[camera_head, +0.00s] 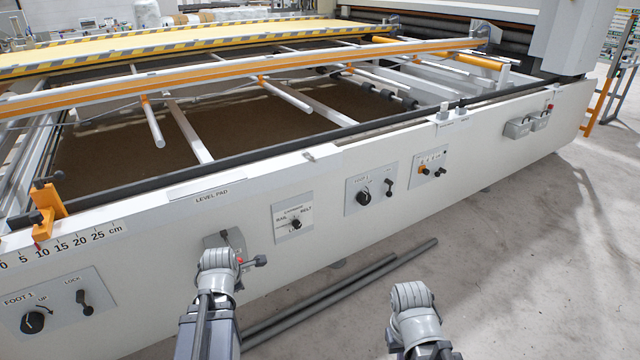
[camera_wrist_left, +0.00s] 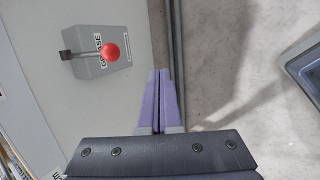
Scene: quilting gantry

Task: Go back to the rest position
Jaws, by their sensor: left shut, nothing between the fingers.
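In the left wrist view my left gripper (camera_wrist_left: 159,98) is shut, its two purple fingers together with nothing between them. It points over the strip between the machine's panel and the concrete floor, to the right of a grey box (camera_wrist_left: 98,68) with a red-knobbed lever (camera_wrist_left: 110,52), and apart from it. In the head view my left arm's wrist stands in front of the machine's front panel (camera_head: 330,235), partly covering that grey box (camera_head: 224,240); the fingers are hidden. My right arm shows at the lower right, over the floor; its gripper fingers are not visible.
The concrete floor (camera_head: 540,270) at the right is clear.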

